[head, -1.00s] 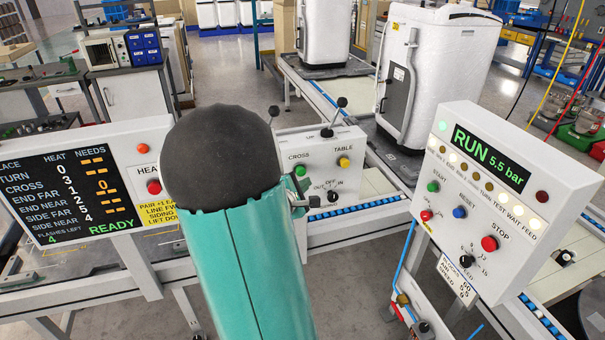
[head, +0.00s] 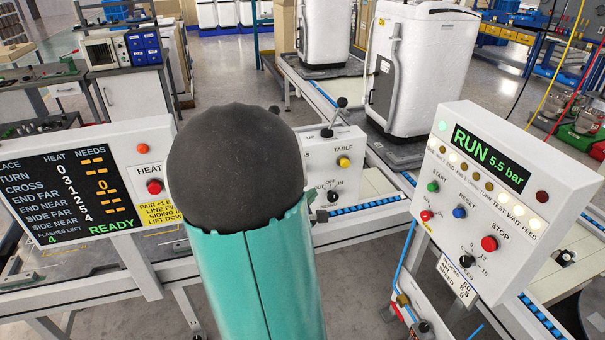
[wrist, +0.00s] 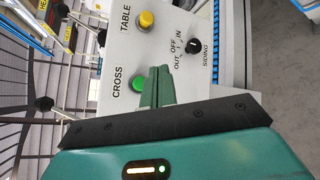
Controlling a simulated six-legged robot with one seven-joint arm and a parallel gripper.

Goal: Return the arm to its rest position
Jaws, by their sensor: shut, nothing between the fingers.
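My teal arm with its dark rounded joint (head: 235,165) stands in the middle of the head view. It hides my gripper there and covers the left part of the white control box (head: 345,165), including its CROSS button. In the wrist view my gripper (wrist: 154,85) shows as two teal fingers pressed together, with nothing between them. They point toward the face of the same box (wrist: 165,55). The fingertips appear near the green CROSS button (wrist: 138,84); whether they touch the box cannot be told.
A board reading READY (head: 70,185) stands left of my arm. A RUN 5.5 bar panel (head: 490,195) stands at right. A white machine (head: 420,70) sits on the line behind. Levers with dark knobs (head: 342,102) rise above the control box. Grey floor shows between the stands.

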